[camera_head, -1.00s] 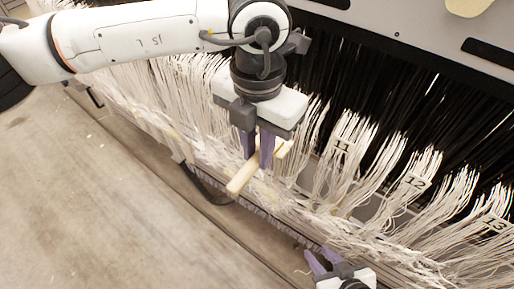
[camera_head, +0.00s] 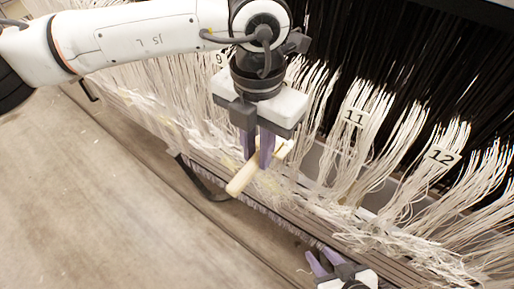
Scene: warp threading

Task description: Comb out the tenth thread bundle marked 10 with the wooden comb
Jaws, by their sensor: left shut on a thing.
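My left gripper (camera_head: 258,152) hangs at the upper middle, shut on the wooden comb (camera_head: 241,178). The comb's pale handle sticks out toward the lower left; its toothed end is partly hidden behind the fingers. White thread bundles (camera_head: 350,150) hang across the machine behind it. Tags 9 (camera_head: 220,59), 11 (camera_head: 354,117) and 12 (camera_head: 441,156) show. No tag 10 is visible; the bundle between 9 and 11 is partly covered by my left gripper. My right gripper (camera_head: 324,262) is at the bottom edge, its purple fingers apart and empty.
Dark threads (camera_head: 385,60) fill the back. A rail (camera_head: 290,228) runs along the machine's lower front, with a black strap (camera_head: 196,180) near it. The concrete floor (camera_head: 90,190) at the left is clear.

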